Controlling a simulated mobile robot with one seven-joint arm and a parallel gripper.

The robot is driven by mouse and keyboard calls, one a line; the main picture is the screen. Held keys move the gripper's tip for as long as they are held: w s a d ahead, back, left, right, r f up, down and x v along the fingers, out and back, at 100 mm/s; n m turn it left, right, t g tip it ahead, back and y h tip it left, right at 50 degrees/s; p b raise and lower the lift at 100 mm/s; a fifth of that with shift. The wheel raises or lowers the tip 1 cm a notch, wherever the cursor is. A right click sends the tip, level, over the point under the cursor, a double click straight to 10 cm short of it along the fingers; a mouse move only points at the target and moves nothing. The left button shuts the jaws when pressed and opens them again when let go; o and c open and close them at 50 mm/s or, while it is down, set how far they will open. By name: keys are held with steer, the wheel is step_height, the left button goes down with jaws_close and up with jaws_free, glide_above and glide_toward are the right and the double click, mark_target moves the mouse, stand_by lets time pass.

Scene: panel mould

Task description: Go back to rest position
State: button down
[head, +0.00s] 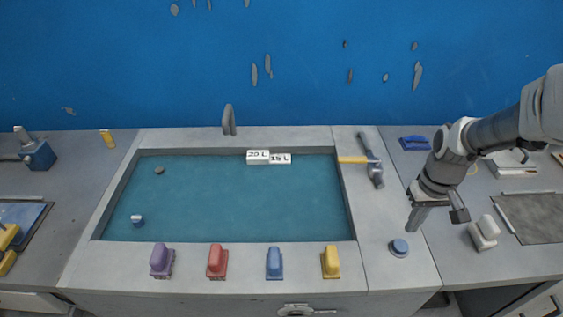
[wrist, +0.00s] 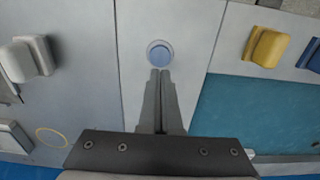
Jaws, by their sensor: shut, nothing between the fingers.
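My gripper (head: 416,226) is shut and empty. In the head view it hangs at the right, above the grey counter strip beside the mould. A round blue button (head: 399,247) lies on that strip, just below and left of the fingertips in the picture. In the wrist view the closed fingers (wrist: 160,72) point at the same blue button (wrist: 158,55), with the tips just short of it in the picture. I cannot tell the exact height of the tips above the counter.
The teal mould (head: 230,205) fills the middle, with purple, red, blue and yellow handled blocks (head: 330,262) along its front. A hammer (head: 372,160) lies near its right edge. A white-grey handled block (head: 484,233) stands right of my gripper. A blue wall (head: 300,70) closes the back.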

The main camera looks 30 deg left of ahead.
steer(key=s+d+r+m+t, duration=0.2)
steer(key=s+d+r, duration=0.3)
steer(key=r, duration=0.4)
steer(key=s+d+r+m+t, duration=0.2)
steer(key=s+d+r, duration=0.3)
steer(key=r, duration=0.4)
steer(key=s+d+r+m+t+p, duration=0.1)
steer(key=s+d+r+m, duration=0.1)
steer(key=s, duration=0.6)
steer(key=shift+s+r+m+t, duration=0.3)
steer(key=shift+s+r, duration=0.05)
steer(key=shift+r, duration=0.15)
